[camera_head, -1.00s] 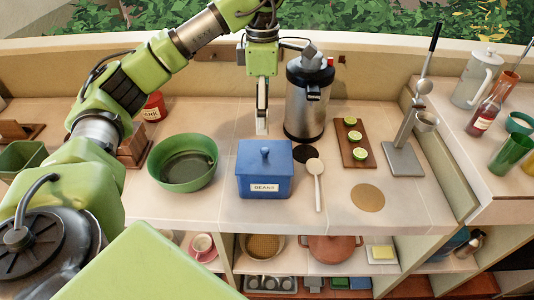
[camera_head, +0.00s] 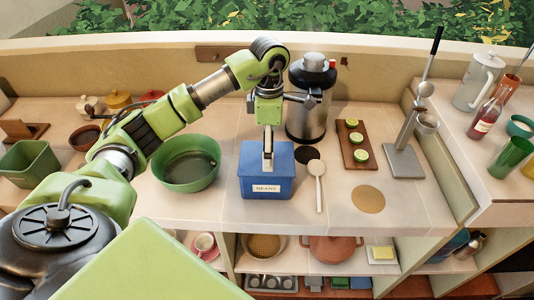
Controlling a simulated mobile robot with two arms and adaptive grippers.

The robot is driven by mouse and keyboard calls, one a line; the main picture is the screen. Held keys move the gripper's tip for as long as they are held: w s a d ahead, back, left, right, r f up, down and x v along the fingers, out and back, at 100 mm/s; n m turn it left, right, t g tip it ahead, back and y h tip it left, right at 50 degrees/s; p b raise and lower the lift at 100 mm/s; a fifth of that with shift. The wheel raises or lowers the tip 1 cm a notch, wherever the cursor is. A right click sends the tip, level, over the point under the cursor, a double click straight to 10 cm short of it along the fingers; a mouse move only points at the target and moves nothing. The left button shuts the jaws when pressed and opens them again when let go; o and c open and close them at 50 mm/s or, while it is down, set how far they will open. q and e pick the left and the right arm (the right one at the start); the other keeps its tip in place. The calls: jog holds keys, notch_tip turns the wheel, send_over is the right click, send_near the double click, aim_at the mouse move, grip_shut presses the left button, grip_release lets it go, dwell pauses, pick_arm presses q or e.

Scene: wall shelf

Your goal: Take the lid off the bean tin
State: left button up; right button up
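The blue bean tin (camera_head: 253,184), with a white "BEANS" label on its front, stands on the counter. Its blue lid (camera_head: 284,158) sits on top. My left gripper (camera_head: 267,165) points straight down over the middle of the lid, where its fingers cover the knob. I see the fingers edge-on, so I cannot tell whether they are open or shut on the knob. My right gripper is not in view.
A green bowl (camera_head: 211,173) stands close left of the tin. A board with lime slices (camera_head: 346,135) is further right. The counter's front strip is clear.

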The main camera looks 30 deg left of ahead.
pick_arm(q)
jog(key=shift+f, duration=1.05)
jog(key=c, duration=1.7)
jog(key=shift+s+r, duration=0.1)
jog(key=shift+s, duration=0.1)
grip_shut()
jog(key=shift+w+f, duration=0.1)
jog(key=shift+f, duration=0.1)
